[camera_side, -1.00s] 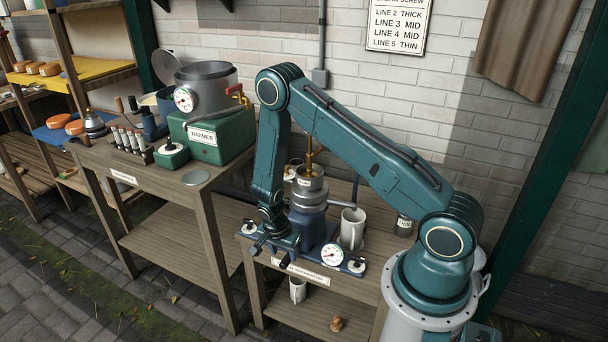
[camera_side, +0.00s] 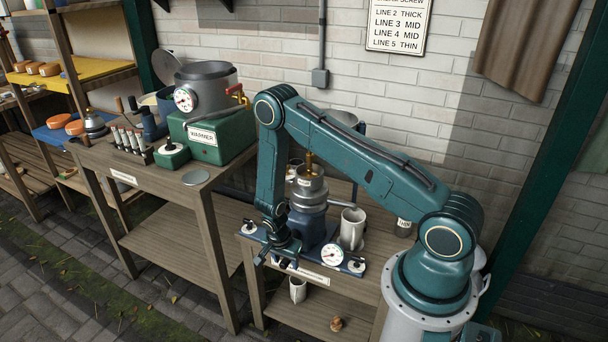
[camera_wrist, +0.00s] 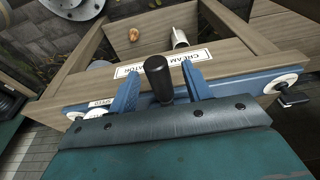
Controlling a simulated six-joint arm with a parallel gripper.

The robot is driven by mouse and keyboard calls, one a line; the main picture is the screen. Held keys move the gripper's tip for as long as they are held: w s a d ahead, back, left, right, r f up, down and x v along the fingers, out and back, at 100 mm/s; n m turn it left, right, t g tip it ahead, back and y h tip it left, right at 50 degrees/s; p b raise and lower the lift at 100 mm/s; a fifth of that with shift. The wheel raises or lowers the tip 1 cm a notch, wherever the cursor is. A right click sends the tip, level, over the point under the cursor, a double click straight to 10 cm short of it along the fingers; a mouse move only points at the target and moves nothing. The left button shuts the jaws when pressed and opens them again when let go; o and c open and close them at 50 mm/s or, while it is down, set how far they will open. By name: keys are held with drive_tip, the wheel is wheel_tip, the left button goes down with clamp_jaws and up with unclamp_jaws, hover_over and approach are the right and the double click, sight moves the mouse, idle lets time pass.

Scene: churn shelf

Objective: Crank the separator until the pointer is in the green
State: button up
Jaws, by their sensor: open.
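The cream separator (camera_side: 306,198) stands on the low wooden bench, with a blue base and metal bowls under a brass tap. Its round white gauge (camera_side: 332,253) is at the front right; the pointer is too small to read. My gripper (camera_side: 282,256) is low at the separator's front left, pointing down. In the wrist view my gripper (camera_wrist: 160,92) is open. A black crank handle grip (camera_wrist: 158,78) stands between its two blue fingers, with gaps visible on both sides. The rest of the crank is hidden behind my gripper.
A white mug (camera_side: 352,229) stands right of the separator. Round knobs sit at both ends of its base, including a right one (camera_side: 357,264). A taller bench with the green warmer (camera_side: 207,139) is at the left. A white cup (camera_side: 297,290) is on the lower shelf.

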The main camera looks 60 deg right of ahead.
drive_tip(key=shift+f, duration=0.4)
idle(0.4)
drive_tip(key=c, duration=1)
